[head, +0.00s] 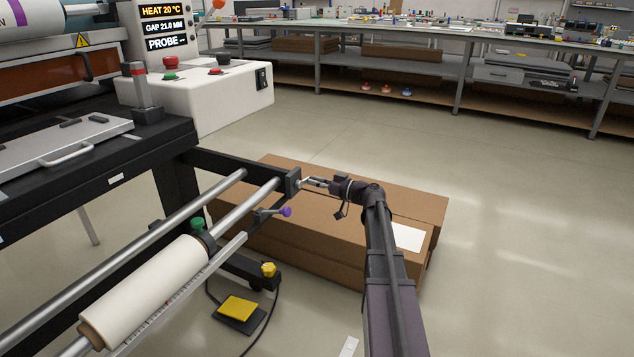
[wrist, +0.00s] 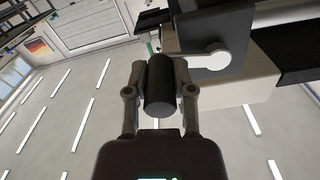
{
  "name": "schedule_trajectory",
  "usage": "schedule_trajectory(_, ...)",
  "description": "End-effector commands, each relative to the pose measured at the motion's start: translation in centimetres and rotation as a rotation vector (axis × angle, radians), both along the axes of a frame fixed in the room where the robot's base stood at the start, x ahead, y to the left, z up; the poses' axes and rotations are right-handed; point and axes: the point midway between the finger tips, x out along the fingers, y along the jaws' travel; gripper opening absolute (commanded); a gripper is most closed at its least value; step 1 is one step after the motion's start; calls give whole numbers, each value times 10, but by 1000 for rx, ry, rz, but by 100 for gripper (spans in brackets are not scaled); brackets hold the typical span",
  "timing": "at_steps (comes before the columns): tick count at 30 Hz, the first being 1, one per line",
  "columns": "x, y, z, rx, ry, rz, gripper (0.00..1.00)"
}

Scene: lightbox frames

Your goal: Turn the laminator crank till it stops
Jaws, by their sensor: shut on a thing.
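The laminator (head: 160,125) fills the left of the head view. The crank's black cylindrical handle (wrist: 160,85) stands between the fingers of my gripper (wrist: 160,75) in the wrist view, and the gripper is shut on it. The crank's pale metal arm (wrist: 210,58) runs from behind the handle to a rounded end on a dark square block (wrist: 215,38). In the head view my gripper (head: 314,183) is at the end of the laminator's black side frame, by the dark end block (head: 293,182). There the handle is too small to make out.
Cardboard boxes (head: 415,200) lie below and behind my gripper. A purple-knobbed lever (head: 285,212) sticks out just below it. A white roll (head: 145,290), a yellow foot pedal (head: 238,307) and its cable are lower left. Open floor (head: 530,230) lies to the right.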

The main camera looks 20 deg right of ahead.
Motion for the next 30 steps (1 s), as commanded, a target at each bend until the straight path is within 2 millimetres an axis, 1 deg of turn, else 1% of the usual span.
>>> schedule_trajectory(5, 1, 0, -4, 41, 31, -1, 0)
schedule_trajectory(11, 0, 2, -11, 132, 102, -2, 0)
schedule_trajectory(30, -13, 18, -36, 588, 460, -2, 0)
